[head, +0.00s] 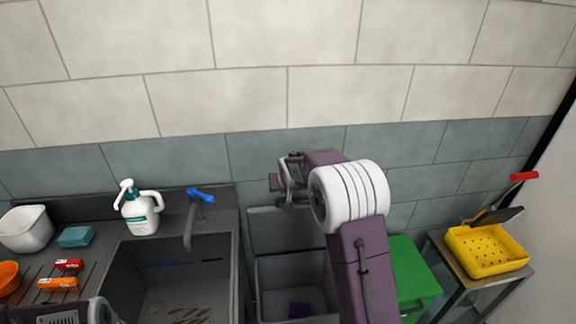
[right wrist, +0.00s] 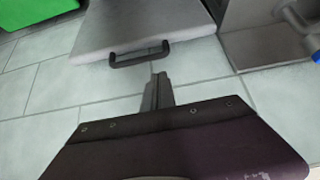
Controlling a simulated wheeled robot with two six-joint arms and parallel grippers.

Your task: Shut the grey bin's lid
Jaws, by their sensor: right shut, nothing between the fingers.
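The grey bin (head: 262,290) stands between the sink and a green bin, open at the top, with a small dark purple thing (head: 300,309) inside. Its grey lid (head: 275,230) is raised upright at the back, near the wall. In the right wrist view the lid (right wrist: 140,25) fills the top middle, with a black handle (right wrist: 139,55) on its edge. My right gripper (head: 284,184) is above the raised lid, its fingers shut and empty. In the right wrist view its fingertips (right wrist: 159,78) appear just below the handle, apart from it. My left gripper's fingers are out of frame.
A sink (head: 185,280) with a blue-handled tap (head: 200,194) lies left of the bin. A white pump bottle (head: 138,208) stands behind it. The green bin (head: 412,275) and a yellow basket (head: 485,252) on a stand are to the right. The tiled wall is close behind.

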